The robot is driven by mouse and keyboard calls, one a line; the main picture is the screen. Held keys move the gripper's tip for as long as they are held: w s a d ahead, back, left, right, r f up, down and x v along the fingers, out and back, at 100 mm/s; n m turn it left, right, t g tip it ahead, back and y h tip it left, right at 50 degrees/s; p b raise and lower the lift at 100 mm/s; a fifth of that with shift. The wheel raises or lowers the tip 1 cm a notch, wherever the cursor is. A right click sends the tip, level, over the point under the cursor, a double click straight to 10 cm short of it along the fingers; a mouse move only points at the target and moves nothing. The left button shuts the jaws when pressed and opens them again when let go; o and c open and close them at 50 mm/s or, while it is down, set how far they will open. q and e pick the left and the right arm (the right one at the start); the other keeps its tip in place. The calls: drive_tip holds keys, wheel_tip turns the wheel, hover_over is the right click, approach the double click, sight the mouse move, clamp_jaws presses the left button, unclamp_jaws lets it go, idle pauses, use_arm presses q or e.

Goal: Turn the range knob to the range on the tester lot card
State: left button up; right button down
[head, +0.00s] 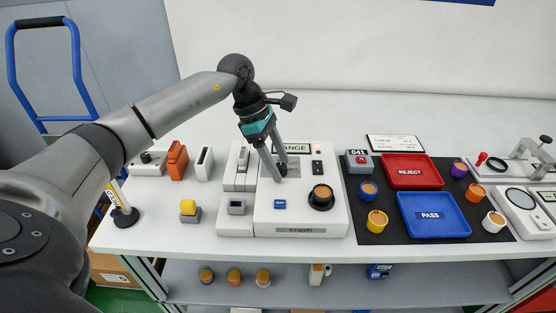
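The tester is a white box (318,222) in the middle of the table, with a sign ending in "ANGE" (297,148) at its back. My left gripper (281,176) reaches down to the panel below that sign. A small dark round part, likely the range knob (283,168), shows at its fingertips. The fingers hide much of it, so its pointer and setting cannot be read. I cannot tell whether the fingers grip it or only stand around it. A white card (395,143), possibly the lot card, stands at the back right; its print is too small to read. My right gripper is not in view.
A round black socket with an orange-topped part (321,195) and a blue button (280,204) are near the fingers. Right, a dark mat holds a red REJECT tray (411,184), a blue PASS tray (462,232) and several cups. An orange device (177,161) stands left.

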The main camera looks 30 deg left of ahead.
use_arm(q)
drive_tip(key=shift+a+r, duration=0.1)
drive_tip(key=shift+r, duration=0.15)
drive_tip(key=p+v, duration=0.2)
drive_tip(key=v, duration=1.2)
drive_tip(key=shift+a+r, duration=0.2)
drive_tip(key=shift+r, duration=0.15)
drive_tip(key=shift+s+f, duration=0.1)
